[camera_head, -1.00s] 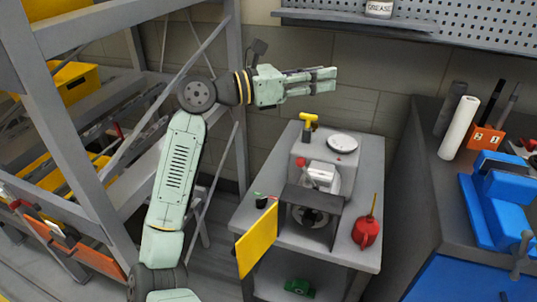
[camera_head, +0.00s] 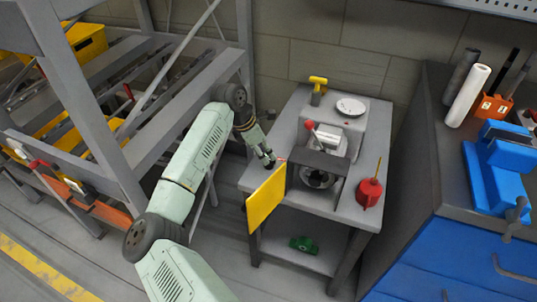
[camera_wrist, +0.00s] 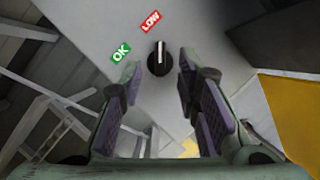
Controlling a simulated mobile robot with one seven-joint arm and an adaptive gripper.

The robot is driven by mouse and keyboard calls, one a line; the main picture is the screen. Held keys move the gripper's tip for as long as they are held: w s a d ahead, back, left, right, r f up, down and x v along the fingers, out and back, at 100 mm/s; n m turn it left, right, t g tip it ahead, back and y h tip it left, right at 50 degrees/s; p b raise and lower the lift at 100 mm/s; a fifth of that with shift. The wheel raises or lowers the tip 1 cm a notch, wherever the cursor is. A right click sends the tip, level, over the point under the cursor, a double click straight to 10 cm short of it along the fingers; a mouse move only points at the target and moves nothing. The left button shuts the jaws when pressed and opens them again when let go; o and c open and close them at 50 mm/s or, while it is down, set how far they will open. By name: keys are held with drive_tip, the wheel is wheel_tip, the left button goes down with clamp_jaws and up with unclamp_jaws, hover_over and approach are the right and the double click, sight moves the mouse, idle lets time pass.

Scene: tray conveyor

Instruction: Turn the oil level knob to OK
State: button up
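The oil level knob (camera_wrist: 158,58) is a small black round knob with a white line, on a grey surface in the wrist view. Its line points up in the picture, toward the red LOW label (camera_wrist: 150,21) more than the green OK label (camera_wrist: 121,54), which is to its left. My gripper (camera_wrist: 160,82) is open, with a padded finger on either side below the knob; whether either finger touches it I cannot tell. In the head view my gripper (camera_head: 268,160) points down at the left edge of the grey workbench (camera_head: 300,110), and the knob cannot be made out there.
A yellow panel (camera_head: 266,200) hangs at the bench's front left, close to my gripper. A red oil can (camera_head: 369,192) stands at the bench's right. A grey metal rack (camera_head: 105,170) is left of my arm. A blue vise (camera_head: 495,170) is far right.

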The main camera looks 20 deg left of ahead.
drive_tip(key=shift+p+x, duration=0.3)
drive_tip(key=shift+x, duration=1.5)
drive_tip(key=shift+c, duration=0.6)
clamp_jaws()
